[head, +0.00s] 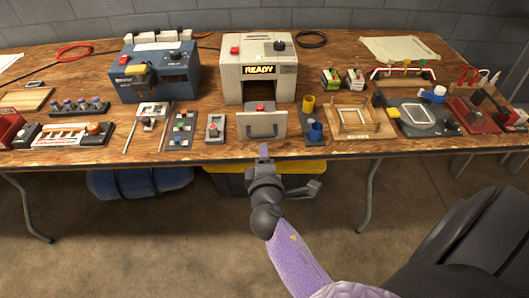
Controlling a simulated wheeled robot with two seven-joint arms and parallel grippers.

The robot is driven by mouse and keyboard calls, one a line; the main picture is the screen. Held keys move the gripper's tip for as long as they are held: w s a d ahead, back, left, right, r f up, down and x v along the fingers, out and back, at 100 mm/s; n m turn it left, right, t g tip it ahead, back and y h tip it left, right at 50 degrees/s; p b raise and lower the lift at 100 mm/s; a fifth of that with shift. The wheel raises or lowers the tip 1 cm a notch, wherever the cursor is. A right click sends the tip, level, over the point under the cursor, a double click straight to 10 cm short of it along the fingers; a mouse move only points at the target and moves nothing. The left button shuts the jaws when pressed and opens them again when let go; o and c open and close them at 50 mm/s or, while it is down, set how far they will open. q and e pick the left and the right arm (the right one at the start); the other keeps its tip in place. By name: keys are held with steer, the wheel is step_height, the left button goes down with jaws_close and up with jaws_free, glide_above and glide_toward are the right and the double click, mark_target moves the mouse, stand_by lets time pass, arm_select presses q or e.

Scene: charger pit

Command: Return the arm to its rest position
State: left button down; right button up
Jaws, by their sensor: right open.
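My right arm (292,250), with a purple sleeve-like link, comes up from the bottom right. It reaches toward the front edge of the table. My right gripper (266,160) is open at its end, in front of the beige machine, with its tip near the table's edge. I see nothing held in it. My left arm and left gripper are out of view.
A wooden table (215,155) spans the view. The beige machine (258,90) shows READY above a grey handled front panel (262,124). A blue machine (155,75) stands left; small fixtures line the front. A yellow-lidded bin (225,180) sits below. Floor in front is clear.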

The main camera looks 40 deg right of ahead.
steer(key=shift+s+a+r, duration=0.1)
steer(key=shift+s+a, duration=0.15)
steer(key=shift+s, duration=0.2)
steer(key=s+a+f+m+g+y, duration=0.2)
steer(key=s+a+f+g+y, duration=0.15)
steer(key=s+f, duration=0.75)
steer(key=s+a+f+m+g+y, duration=0.1)
steer(key=s+a+f+g+y, duration=0.2)
steer(key=s+f, duration=0.75)
steer(key=s+d+f+m+g, duration=0.2)
steer(key=s+f+m+g, duration=0.1)
steer(key=s, duration=0.6)
steer(key=s+d+f+m+g, duration=0.2)
steer(key=s+f, duration=0.4)
steer(key=s, duration=0.4)
steer(key=shift+d+m+g+y+p, duration=0.4)
steer(key=shift+m+g, duration=0.1)
steer(key=shift+g, duration=0.65)
